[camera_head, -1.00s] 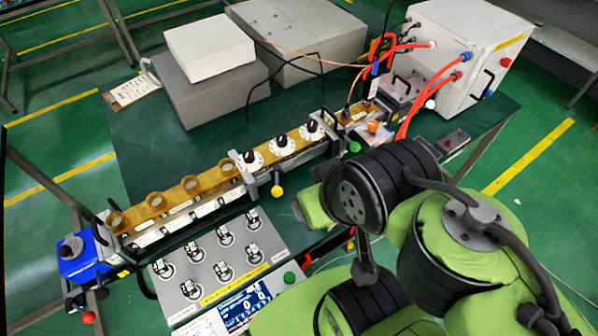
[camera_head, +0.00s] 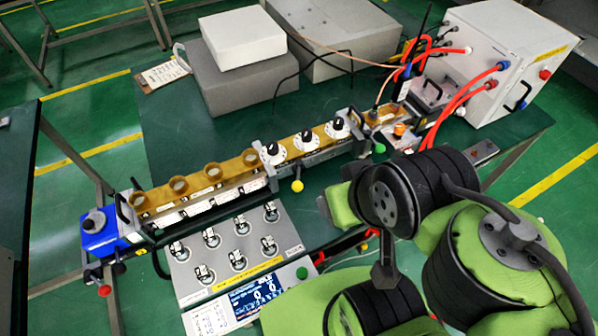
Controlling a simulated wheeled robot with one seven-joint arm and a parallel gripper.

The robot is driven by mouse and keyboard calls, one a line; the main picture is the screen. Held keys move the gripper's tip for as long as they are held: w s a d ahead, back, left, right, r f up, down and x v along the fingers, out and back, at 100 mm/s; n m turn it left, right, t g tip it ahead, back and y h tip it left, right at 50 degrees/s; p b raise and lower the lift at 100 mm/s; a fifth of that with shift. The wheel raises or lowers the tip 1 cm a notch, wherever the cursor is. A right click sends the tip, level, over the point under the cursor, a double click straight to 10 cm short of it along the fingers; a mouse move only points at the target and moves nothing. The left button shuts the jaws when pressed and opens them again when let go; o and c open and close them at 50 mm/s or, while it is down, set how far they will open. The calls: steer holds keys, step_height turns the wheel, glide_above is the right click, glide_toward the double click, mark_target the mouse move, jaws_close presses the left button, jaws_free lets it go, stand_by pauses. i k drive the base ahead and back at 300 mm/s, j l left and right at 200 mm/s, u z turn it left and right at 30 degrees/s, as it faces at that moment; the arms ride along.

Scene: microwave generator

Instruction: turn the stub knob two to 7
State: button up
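Three white dials with black knobs stand in a row on the brass-coloured waveguide (camera_head: 232,172): a left one (camera_head: 273,153), a middle one (camera_head: 306,140) and a right one (camera_head: 338,128). The middle one is likely stub knob two. The dial marks are too small to read. My green and black arm (camera_head: 420,205) is at the right, in front of the bench and apart from the dials. I cannot make out my gripper or its fingers.
A grey panel with several switches (camera_head: 235,258) and a lit screen (camera_head: 258,296) lie in front of the waveguide. A yellow ball handle (camera_head: 297,185) and a green one (camera_head: 379,148) stick out near the dials. A white cabinet (camera_head: 505,60) with red hoses stands at the back right.

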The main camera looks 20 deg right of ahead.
mark_target(305, 136)
steer(key=l+u, duration=0.25)
steer(key=u, duration=0.2)
steer(key=i+l+u, duration=0.1)
steer(key=l+u, duration=0.15)
steer(key=u, duration=0.25)
steer(key=l+u, duration=0.25)
steer(key=u, duration=0.2)
